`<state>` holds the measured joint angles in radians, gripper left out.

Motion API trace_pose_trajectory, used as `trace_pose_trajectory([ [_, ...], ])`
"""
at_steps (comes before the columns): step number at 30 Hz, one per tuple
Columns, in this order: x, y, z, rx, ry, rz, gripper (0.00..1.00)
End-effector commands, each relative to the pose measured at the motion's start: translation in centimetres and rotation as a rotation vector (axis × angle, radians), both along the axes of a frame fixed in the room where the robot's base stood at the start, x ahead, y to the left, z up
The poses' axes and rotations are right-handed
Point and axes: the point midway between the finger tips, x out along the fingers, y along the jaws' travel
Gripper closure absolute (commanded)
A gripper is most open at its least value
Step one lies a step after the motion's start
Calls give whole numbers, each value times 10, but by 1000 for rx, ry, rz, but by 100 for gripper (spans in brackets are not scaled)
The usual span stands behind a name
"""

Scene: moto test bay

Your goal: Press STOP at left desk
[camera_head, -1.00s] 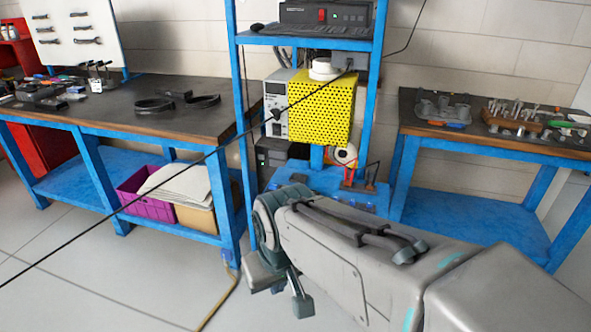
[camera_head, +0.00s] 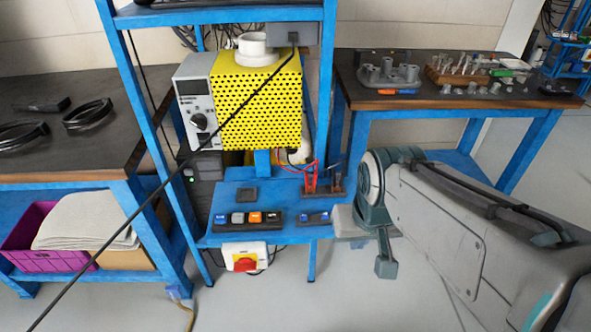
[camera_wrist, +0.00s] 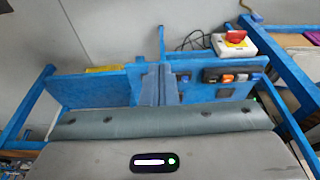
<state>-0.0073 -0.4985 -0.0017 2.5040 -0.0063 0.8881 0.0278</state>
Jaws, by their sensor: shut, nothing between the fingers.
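A dark strip of buttons (camera_head: 248,218), with blue, grey, orange and dark keys, lies on the front of the blue middle stand (camera_head: 225,192). A shorter strip with two blue buttons (camera_head: 313,218) sits to its right. Below the front edge hangs a white box (camera_head: 233,250) with a red knob on yellow (camera_head: 245,263). I cannot read which control is marked STOP. My gripper (camera_head: 385,267) points down, right of the stand in the head view. In the wrist view its fingers (camera_wrist: 159,85) are together and empty; the button strip (camera_wrist: 226,76) and red knob (camera_wrist: 236,36) lie to their right.
A yellow perforated box (camera_head: 262,105) and a grey instrument (camera_head: 200,110) stand behind the buttons. Red clips (camera_head: 311,178) stand at the stand's right. A dark-topped bench (camera_head: 60,150) is at left, another bench (camera_head: 430,95) at right. A black cable (camera_head: 140,208) crosses the head view.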

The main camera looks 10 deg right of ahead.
Motion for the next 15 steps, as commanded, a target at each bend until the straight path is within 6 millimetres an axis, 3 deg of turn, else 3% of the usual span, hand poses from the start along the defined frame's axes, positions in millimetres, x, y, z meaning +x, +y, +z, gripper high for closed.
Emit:
trace_pose_trajectory([
  [15, 5, 6, -2, 30, -4, -20, 100],
])
